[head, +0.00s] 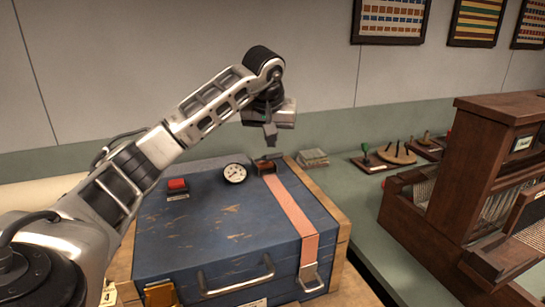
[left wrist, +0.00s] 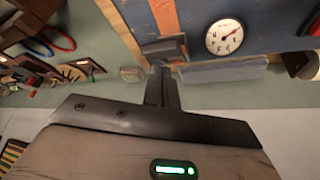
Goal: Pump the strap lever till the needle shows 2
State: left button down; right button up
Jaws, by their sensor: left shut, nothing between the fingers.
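A blue, scuffed case (head: 225,232) lies on a wooden surface, with a salmon strap (head: 290,215) across its right side. The strap lever (head: 265,167) is at the strap's far end; it also shows as a dark block in the left wrist view (left wrist: 163,47). A round white gauge (head: 234,173) stands left of the lever. My left gripper (head: 270,138) is shut and empty, above the lever. Its fingertips (left wrist: 161,72) are close to the lever; contact is unclear. My right gripper is not in view.
A red button (head: 177,184) sits on the case left of the gauge. A handle (head: 238,283) and a metal buckle (head: 311,277) are on the front.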

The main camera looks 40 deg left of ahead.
aim_at(272, 155)
pick_arm(q)
jog(key=shift+f, duration=0.1)
jog(key=shift+s+d+f+b, duration=0.15)
jog(key=shift+f+b, duration=0.55)
jog(key=shift+f, duration=0.6)
jog(key=shift+s+d+f+b, duration=0.15)
jog(key=shift+f+b, duration=0.55)
jog(key=shift+f, duration=0.6)
notch_tip(272, 155, up, 5)
jog(key=p, duration=0.4)
jog(key=shift+w+r, duration=0.1)
jog(key=shift+w, duration=0.05)
jog(key=shift+r, duration=2.05)
